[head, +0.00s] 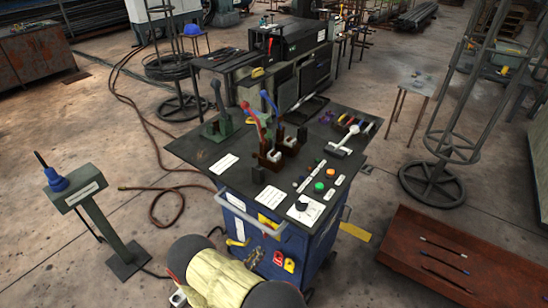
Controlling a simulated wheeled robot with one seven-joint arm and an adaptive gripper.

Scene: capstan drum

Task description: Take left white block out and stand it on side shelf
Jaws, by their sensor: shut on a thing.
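The left white block (273,156) shows as a small pale piece in a dark brown holder at the foot of the red-handled lever on the console top. A second white block (290,141) sits in a similar holder just behind and to its right. I cannot tell how deep either block sits. My arm crosses the bottom edge, in dark grey and cream. My gripper and anything in it cannot be made out. A small white piece shows beside the arm at the bottom left; I cannot tell what it is. No shelf can be identified for certain.
The dark console top (215,150) carries levers, buttons and white labels above a blue cabinet (236,205) with a rail. A blue-topped pedestal (83,192) stands left, a rust-red table (430,247) right. A hose (150,190) lies on the floor.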

